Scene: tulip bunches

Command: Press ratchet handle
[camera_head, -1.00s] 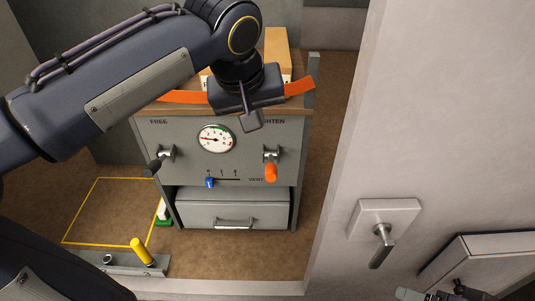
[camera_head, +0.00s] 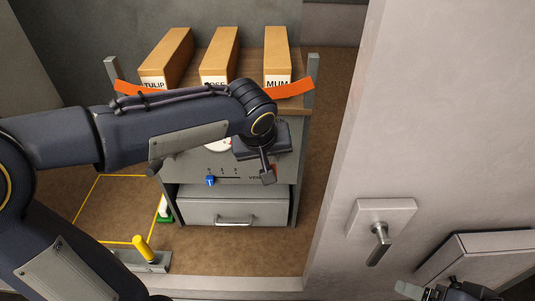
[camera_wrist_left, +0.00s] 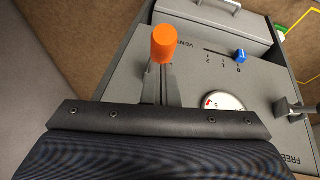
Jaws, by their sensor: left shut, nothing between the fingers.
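An orange-tipped handle (camera_wrist_left: 164,45) stands out from the grey panel in the left wrist view. In the head view my left gripper and arm hide it. My left gripper (camera_head: 268,177) is shut and empty in front of the right part of the panel. In the wrist view its fingers (camera_wrist_left: 158,88) lie close to the handle, just below the orange tip; I cannot tell whether they touch. The grey lever by the FREE label (camera_wrist_left: 296,108) shows at the right of the wrist view. Part of my right gripper (camera_head: 450,290) shows at the bottom right edge of the head view.
The panel has a round gauge (camera_wrist_left: 226,103), a blue slider (camera_head: 210,180) and a drawer (camera_head: 232,207). Labelled boxes (camera_head: 220,55) and an orange strip (camera_head: 294,89) are on top. A yellow-handled lever (camera_head: 143,249) is on the floor. A light wall (camera_head: 440,130) with a door handle (camera_head: 379,240) borders the right.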

